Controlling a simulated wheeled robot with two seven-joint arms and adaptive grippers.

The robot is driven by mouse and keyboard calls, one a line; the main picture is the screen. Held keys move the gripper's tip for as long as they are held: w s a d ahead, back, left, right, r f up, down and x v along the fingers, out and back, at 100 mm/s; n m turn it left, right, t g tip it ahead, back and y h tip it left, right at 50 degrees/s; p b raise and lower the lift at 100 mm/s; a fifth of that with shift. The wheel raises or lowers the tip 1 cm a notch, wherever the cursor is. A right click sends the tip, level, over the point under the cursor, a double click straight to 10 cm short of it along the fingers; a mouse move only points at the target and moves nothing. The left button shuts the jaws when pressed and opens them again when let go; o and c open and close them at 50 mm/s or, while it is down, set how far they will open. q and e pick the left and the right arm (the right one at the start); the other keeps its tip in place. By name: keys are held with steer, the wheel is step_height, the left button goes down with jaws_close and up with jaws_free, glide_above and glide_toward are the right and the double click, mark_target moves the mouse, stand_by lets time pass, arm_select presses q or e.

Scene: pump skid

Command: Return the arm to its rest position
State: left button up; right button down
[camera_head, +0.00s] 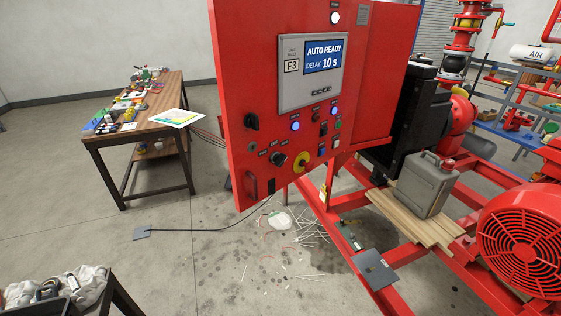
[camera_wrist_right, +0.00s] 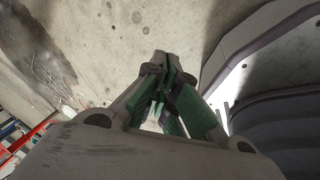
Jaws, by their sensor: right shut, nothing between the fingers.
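My right gripper (camera_wrist_right: 165,75) shows in the right wrist view with its green-padded fingers together. It is shut and holds nothing, over bare concrete floor (camera_wrist_right: 120,30). Neither of my grippers shows in the head view. The red control panel (camera_head: 235,90) stands upright at the centre of the head view. Its screen (camera_head: 323,57) reads "AUTO READY" and "DELAY 10 s". Below the screen are lit buttons and a yellow-ringed knob (camera_head: 301,162).
A wooden workbench (camera_head: 165,100) with several items stands at the left. A grey jerrycan (camera_head: 427,185) sits on boards on the red skid frame (camera_head: 335,222). A red motor (camera_head: 525,240) is at the right. Debris (camera_head: 300,230) lies on the floor. Open floor lies between bench and skid.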

steer(key=s+a+f+m+g, duration=0.1)
steer(key=s+a+f+m, duration=0.1)
steer(key=s, duration=0.6)
steer(key=s+a+f+m+g, duration=0.1)
steer(key=s+m, duration=0.4)
steer(key=s, duration=0.3)
steer(key=shift+s+a+f+y, duration=0.35)
steer(key=shift+s+y, duration=0.05)
